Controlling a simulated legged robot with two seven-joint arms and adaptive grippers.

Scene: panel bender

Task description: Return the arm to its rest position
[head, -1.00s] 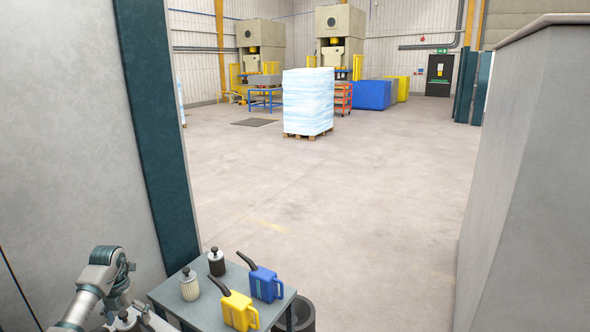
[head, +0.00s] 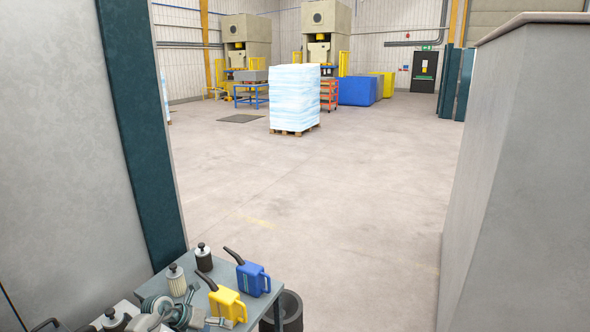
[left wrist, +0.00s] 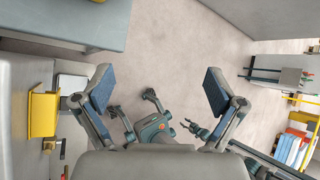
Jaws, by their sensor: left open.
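My left arm (head: 158,304) comes in at the bottom left of the head view, low in front of the small grey table. Its gripper (head: 224,322) shows only in part at the bottom edge, in front of the yellow can. In the left wrist view my left gripper (left wrist: 158,92) is open, its two blue-padded fingers wide apart. Nothing is held between them; behind the gap are pale floor and teal-grey jointed parts that look like my own body. I cannot make out my right gripper in either view.
The small table (head: 262,300) holds a yellow can (head: 227,305), a blue can (head: 253,279) and dark-topped canisters (head: 204,259). A dark bin (head: 290,312) stands beside it. Grey machine walls flank both sides (head: 75,140). The floor between is clear up to a wrapped pallet stack (head: 294,98).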

